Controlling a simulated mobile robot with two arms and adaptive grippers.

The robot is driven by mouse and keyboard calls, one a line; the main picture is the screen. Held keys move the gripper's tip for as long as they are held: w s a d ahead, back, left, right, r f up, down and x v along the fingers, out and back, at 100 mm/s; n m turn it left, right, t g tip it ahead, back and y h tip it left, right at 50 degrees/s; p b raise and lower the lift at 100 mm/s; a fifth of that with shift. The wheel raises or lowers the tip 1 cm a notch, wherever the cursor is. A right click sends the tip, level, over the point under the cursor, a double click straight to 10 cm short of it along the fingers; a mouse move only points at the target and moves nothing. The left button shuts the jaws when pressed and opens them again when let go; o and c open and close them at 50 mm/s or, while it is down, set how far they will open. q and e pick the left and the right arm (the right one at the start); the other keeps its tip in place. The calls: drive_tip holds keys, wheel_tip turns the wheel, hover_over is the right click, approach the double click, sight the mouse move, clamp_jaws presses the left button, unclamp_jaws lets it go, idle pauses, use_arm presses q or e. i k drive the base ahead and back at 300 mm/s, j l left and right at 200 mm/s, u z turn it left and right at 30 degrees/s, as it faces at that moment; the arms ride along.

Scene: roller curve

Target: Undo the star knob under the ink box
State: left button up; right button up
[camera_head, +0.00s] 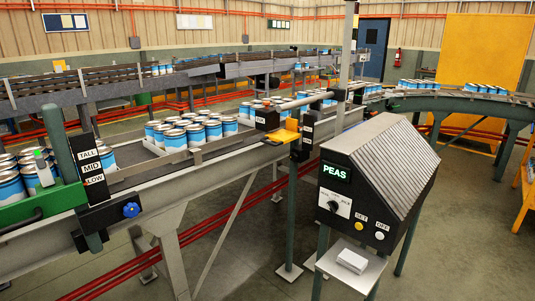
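A small dark box (267,118) with a pale label sits over the conveyor near the centre; it looks like the ink box, but the lettering is too small to read surely. A yellow piece (286,136) projects beside and below it. I cannot make out a star knob under this box. A blue star-shaped knob (131,210) shows at the left, on a black bracket below a plate (93,170) marked TALL, MID and LOW. Neither of my grippers is in view.
A dark sloped console (375,165) reading PEAS stands at the right front, with a dial, SET and OFF buttons and a shelf (350,266) bearing a white block. Blue-and-white cans (174,139) stand on the conveyor. Red rails (210,245) run below.

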sight(293, 156)
drive_tip(key=i+j, duration=0.15)
drive_tip(key=i, duration=1.2)
